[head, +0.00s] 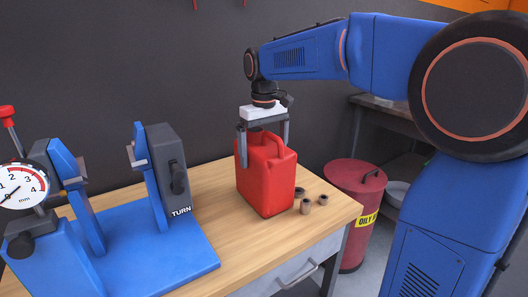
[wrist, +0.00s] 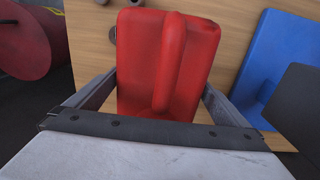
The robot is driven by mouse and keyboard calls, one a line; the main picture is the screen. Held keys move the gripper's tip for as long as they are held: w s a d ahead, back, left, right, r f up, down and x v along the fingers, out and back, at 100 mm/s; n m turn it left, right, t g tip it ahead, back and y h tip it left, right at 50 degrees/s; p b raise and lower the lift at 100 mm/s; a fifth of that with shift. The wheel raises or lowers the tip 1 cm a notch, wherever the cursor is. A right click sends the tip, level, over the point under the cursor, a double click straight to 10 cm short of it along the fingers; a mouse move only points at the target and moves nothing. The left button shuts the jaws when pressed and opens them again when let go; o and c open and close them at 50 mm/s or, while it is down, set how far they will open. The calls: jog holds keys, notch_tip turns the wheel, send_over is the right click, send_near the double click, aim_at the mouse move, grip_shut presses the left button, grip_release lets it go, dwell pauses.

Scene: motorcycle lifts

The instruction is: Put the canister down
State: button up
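The red canister (head: 268,186) is upright over the wooden bench top, near its right end. Its base looks to be at the wood; I cannot see clearly whether any gap remains. My gripper (head: 264,150) is above the canister with one finger on each side of its upper part. In the wrist view the canister (wrist: 137,55) fills the space between the fingertips, its handle running between them. Both fingertips look pressed to its sides, so the gripper (wrist: 160,85) appears shut on it.
A blue fixture (head: 185,262) with a dial gauge (head: 20,187) takes up the bench's left. A red oil bin (head: 350,184) stands beyond the bench's right end. Some bare wood lies in front of the canister.

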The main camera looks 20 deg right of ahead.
notch_tip(320, 180, up, 12)
jog(key=shift+r, duration=0.15)
dwell(0.6)
